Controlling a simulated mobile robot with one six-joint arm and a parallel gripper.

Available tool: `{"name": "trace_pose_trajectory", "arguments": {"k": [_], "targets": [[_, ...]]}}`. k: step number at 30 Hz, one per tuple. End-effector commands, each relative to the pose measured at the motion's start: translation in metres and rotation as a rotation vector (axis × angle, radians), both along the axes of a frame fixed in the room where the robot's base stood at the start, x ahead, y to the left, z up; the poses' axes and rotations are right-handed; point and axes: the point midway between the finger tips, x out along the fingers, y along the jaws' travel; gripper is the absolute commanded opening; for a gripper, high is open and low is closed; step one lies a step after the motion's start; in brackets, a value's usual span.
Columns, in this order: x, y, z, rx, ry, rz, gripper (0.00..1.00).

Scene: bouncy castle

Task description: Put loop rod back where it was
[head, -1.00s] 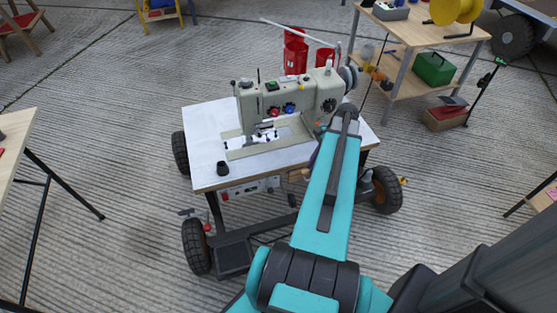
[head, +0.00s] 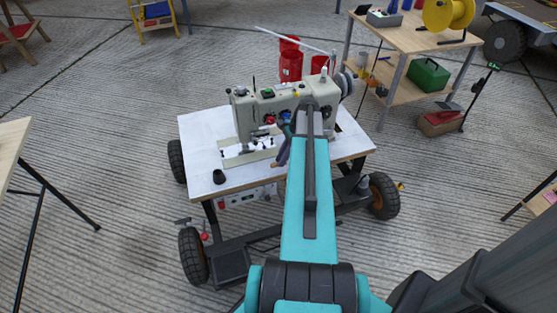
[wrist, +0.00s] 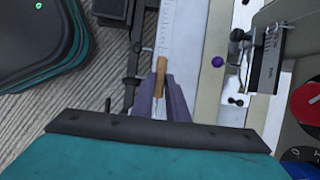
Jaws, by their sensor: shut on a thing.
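My gripper (wrist: 161,95) is shut on the loop rod (wrist: 161,72). Only a short tan wooden piece of the rod shows between the purple fingers in the wrist view; the rest is hidden. In the head view, my gripper (head: 281,157) is over the front part of the white tabletop (head: 199,150), in front of the sewing machine (head: 244,117). I cannot tell whether the rod touches the tabletop. Where the rod was before cannot be told from these frames.
The sewing machine, with red and blue knobs, stands close beside my gripper. The table stands on a wheeled frame. Red canisters (head: 290,66) are behind it. A wooden workbench (head: 422,36) is at the back right.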

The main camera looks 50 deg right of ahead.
Motion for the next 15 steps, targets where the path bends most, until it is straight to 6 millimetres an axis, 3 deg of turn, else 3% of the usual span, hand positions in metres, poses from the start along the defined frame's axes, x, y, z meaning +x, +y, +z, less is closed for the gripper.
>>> {"name": "trace_pose_trajectory", "arguments": {"k": [1, 6, 15], "targets": [[0.011, -0.001, -0.001, 0.000, -0.001, 0.002, 0.00], [0.027, 0.002, -0.003, 0.000, 0.000, 0.001, 0.00], [0.029, 0.002, -0.003, 0.000, 0.000, 0.000, 0.00]]}}
